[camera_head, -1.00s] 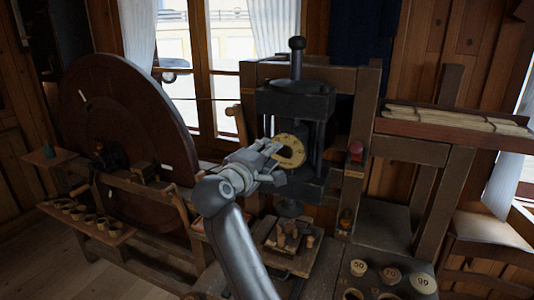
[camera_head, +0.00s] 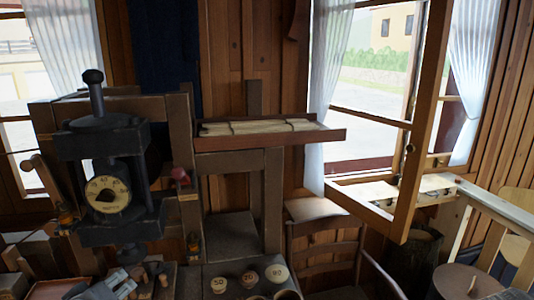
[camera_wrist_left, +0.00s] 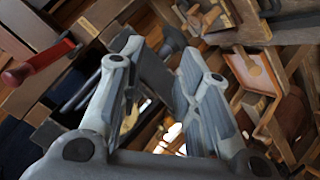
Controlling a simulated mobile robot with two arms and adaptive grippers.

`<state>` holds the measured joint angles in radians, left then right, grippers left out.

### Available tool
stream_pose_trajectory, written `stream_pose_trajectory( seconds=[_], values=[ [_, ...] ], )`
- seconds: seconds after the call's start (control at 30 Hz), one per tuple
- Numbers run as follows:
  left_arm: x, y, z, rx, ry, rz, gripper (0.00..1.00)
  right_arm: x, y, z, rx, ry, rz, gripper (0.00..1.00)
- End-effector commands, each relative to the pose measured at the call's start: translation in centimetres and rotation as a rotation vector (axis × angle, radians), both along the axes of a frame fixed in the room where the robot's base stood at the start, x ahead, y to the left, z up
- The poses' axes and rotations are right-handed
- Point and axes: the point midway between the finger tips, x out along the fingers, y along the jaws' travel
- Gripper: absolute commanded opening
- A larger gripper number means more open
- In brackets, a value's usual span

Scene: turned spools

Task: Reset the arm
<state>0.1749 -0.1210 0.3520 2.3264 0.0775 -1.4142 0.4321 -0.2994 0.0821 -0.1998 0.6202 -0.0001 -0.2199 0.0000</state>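My left gripper (camera_head: 100,290) shows at the lower left edge of the head view, partly cut off by the bottom of the picture. It is below the dark press (camera_head: 100,145) and apart from its round pale dial (camera_head: 107,195). In the left wrist view my left gripper (camera_wrist_left: 162,62) has its two grey fingers apart, with a gap between them and nothing held. My right gripper is in neither view.
Numbered round pots, 50 (camera_head: 219,285), 70 (camera_head: 248,281) and 90 (camera_head: 277,274), stand on the bench right of my gripper. Small wooden pegs (camera_head: 138,273) are close beside it. A shelf (camera_head: 270,138) holds pale bundles. A chair (camera_head: 325,247) stands to the right.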

Motion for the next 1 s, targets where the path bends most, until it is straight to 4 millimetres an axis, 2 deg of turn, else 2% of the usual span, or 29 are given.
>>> stream_pose_trajectory(
  seconds=[0.03, 0.1, 0.17, 0.3, 0.5, 0.73, 0.8, 0.87, 1.0],
  values=[
    [-1.5, -1.0, -2.6, 0.064, 0.077, -0.053, 0.31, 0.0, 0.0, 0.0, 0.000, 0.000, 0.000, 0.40],
    [-3.6, -2.5, -5.6, 0.145, 0.171, -0.131, 0.31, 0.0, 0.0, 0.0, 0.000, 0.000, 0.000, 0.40],
    [-5.7, -3.7, -8.2, 0.210, 0.251, -0.204, 0.31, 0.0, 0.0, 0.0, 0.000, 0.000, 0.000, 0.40],
    [-11.2, -6.6, -13.5, 0.336, 0.426, -0.387, 0.31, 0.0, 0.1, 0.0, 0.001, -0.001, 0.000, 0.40],
    [-18.7, -9.6, -18.4, 0.438, 0.607, -0.618, 0.31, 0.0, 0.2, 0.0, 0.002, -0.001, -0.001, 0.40],
    [-26.5, -12.2, -21.6, 0.497, 0.757, -0.845, 0.31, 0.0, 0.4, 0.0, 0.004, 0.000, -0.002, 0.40],
    [-25.2, -12.1, -24.5, 0.493, 0.756, -0.832, 0.31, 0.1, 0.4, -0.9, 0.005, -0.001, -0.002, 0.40],
    [-24.8, -12.2, -26.5, 0.490, 0.761, -0.833, 0.31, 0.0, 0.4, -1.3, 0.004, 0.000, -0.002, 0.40],
    [-24.2, -12.3, -31.7, 0.483, 0.776, -0.839, 0.31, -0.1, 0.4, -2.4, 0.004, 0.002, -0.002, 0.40]
  ],
)
